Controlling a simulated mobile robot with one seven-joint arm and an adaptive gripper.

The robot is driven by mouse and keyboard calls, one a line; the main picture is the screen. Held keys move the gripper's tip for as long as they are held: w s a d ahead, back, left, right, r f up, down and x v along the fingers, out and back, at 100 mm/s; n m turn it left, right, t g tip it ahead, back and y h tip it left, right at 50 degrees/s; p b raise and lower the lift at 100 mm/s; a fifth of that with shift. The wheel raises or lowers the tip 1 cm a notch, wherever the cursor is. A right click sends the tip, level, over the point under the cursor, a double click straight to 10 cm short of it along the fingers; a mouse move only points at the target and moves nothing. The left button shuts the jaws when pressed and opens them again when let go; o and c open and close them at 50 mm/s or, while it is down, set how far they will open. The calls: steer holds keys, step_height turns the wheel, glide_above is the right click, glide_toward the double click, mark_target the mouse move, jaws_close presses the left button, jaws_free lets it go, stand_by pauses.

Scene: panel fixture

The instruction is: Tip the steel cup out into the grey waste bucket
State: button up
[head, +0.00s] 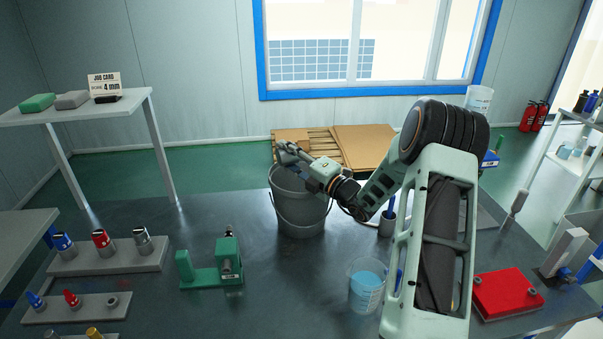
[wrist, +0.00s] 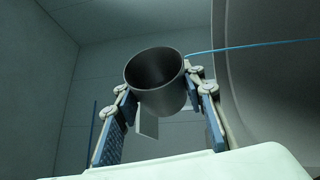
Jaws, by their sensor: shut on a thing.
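The steel cup (wrist: 168,100) is between the two fingers of my gripper (wrist: 163,103) in the wrist view. Its round mouth faces partly toward the wrist camera and the inside looks dark; I cannot tell whether anything is in it. In the head view my gripper (head: 288,152) is at the rim of the grey waste bucket (head: 300,212), over its opening. The cup is small and hard to tell from the fingers there. The bucket stands upright on the dark bench, and its inside is mostly hidden.
A clear tub of blue liquid (head: 367,287) stands near my arm. A green fixture (head: 225,264) and grey racks (head: 108,257) with coloured pieces are to the left. A red box (head: 507,293) is at the right. The bench between bucket and green fixture is clear.

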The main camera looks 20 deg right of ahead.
steer(key=a+n+b, duration=0.1)
steer(key=a+f+n+g+b, duration=0.1)
steer(key=b, duration=0.1)
steer(key=shift+s+a+n, duration=0.1)
steer(key=shift+n, duration=0.3)
steer(key=shift+a+h, duration=0.1)
steer(key=shift+h, duration=0.2)
steer(key=shift+d+p, duration=0.2)
steer(key=shift+p, duration=0.1)
steer(key=shift+a+f+n+g, duration=0.25)
steer(key=shift+n+g, duration=0.05)
steer(key=shift+n, duration=0.6)
steer(key=a+n+h+b, duration=0.1)
steer(key=a+n+b, duration=0.1)
steer(key=n+b, duration=0.1)
steer(key=a+f+n+g+h+b, duration=0.1)
steer(key=a+n+h+b, duration=0.1)
steer(key=b, duration=0.3)
steer(key=a+n+g+h+b, duration=0.1)
steer(key=n+h+b, duration=0.1)
steer(key=n+b, duration=0.2)
steer(key=shift+s+a+f+b, duration=0.15)
steer(key=shift+a+f+b, duration=0.05)
steer(key=shift+a+b, duration=0.25)
